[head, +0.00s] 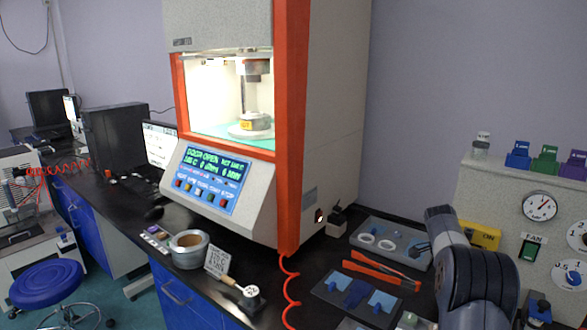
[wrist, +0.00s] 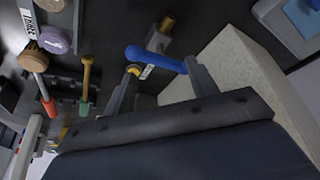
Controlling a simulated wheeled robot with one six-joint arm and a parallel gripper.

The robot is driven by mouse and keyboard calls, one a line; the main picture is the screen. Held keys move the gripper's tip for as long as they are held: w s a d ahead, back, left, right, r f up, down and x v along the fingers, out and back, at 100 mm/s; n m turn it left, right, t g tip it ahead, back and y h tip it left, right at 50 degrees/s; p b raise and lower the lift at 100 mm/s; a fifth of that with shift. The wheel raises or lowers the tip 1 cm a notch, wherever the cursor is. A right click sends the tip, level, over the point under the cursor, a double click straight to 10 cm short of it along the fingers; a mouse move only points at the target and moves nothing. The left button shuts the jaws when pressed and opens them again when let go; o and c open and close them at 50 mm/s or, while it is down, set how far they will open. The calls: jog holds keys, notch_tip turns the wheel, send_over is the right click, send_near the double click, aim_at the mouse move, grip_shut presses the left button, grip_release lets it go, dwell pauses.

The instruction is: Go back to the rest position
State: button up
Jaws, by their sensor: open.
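My gripper (wrist: 160,72) shows in the wrist view with its two grey fingers spread apart. A blue handle-like piece (wrist: 152,58) with a yellow and white end appears across the gap between the fingertips; I cannot tell whether it touches them. In the head view my dark arm is folded at the right, over the bench; the gripper itself is not visible there. The rheometer (head: 340,130) stands in the middle, its lit chamber (head: 215,95) open to view.
A panel with gauges (head: 505,205) stands close behind my arm. In the wrist view, several handled tools (wrist: 85,80) are at left and a pale block (wrist: 232,65) at right.

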jog(key=x, duration=0.5)
jog(key=shift+s+d+f, duration=0.1)
jog(key=shift+f, duration=0.15)
jog(key=shift+r+n, duration=0.15)
jog(key=shift+n, duration=0.25)
jog(key=shift+r+n+t+p, duration=0.1)
jog(key=shift+n+t+p, duration=0.35)
jog(key=shift+n, duration=0.35)
jog(key=n+t+y+p, duration=0.1)
jog(key=n+p, duration=0.1)
jog(key=n, duration=0.2)
jog(key=shift+s, duration=0.1)
jog(key=shift+d+n+t+y+p, duration=0.1)
jog(key=shift+n+t+y+p, duration=0.25)
jog(key=shift+n+p, duration=0.55)
jog(key=shift+d+n+t+y+p, duration=0.1)
jog(key=shift+n+t+y+p, duration=0.25)
jog(key=shift+n, duration=0.95)
jog(key=shift+d+n+t+y+p, duration=0.15)
jog(key=shift+n+y+p, duration=0.3)
jog(key=shift+n, duration=0.6)
jog(key=shift+a+n+t+y+p, duration=0.1)
jog(key=shift+n+y+p, duration=0.15)
jog(key=shift+n+p, duration=0.6)
jog(key=shift+s+r+n+b, duration=0.15)
jog(key=shift+r+n+b, duration=0.15)
jog(key=shift+b, duration=0.05)
jog(key=shift+b+v, duration=0.4)
jog(key=shift+v, duration=2)
